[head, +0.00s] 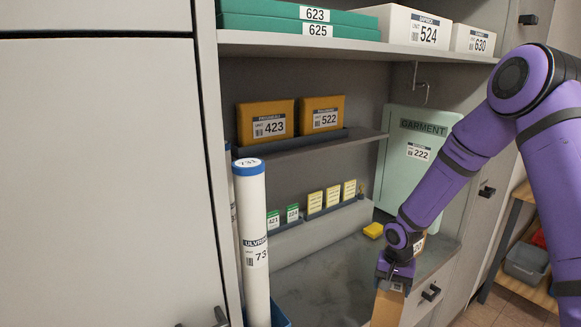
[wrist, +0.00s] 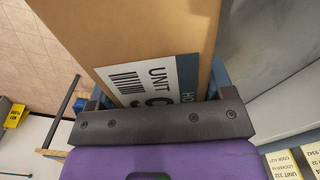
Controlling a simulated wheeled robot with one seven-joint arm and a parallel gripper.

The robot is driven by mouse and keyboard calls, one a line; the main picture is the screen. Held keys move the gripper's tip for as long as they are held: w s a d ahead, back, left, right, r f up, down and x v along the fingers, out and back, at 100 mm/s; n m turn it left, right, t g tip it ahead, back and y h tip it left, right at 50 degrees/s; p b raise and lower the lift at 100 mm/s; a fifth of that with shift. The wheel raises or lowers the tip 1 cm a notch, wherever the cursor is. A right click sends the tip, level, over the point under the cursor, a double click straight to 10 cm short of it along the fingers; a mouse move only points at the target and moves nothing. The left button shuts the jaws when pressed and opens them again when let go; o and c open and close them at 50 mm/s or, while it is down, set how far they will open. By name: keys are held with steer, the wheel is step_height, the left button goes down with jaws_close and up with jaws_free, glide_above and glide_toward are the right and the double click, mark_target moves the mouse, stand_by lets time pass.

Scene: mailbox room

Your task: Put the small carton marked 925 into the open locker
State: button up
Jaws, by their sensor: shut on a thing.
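My gripper (head: 396,270) is shut on a brown carton (head: 387,308), low at the front edge of the shelf unit. In the wrist view the carton (wrist: 130,35) fills the space between the fingers. Its white and blue label shows "UNIT", but the gripper body hides most of the number, so I cannot read it in full. The carton's lower part is cut off by the head view's bottom edge. No open locker can be made out clearly; the grey doors (head: 100,170) at left look shut.
The open shelf unit (head: 335,270) holds a white tube 731 (head: 252,240), orange boxes 423 (head: 265,122) and 522 (head: 322,116), a green garment box (head: 418,150), and a yellow item (head: 373,230). Its lower surface is mostly bare. A wooden rack with a grey bin (head: 527,262) stands right.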

steer(key=d+n, duration=0.1)
steer(key=n, duration=0.1)
steer(key=w+d+f+n, duration=0.1)
steer(key=n, duration=0.2)
steer(key=shift+w+f, duration=0.15)
stand_by(2.2)
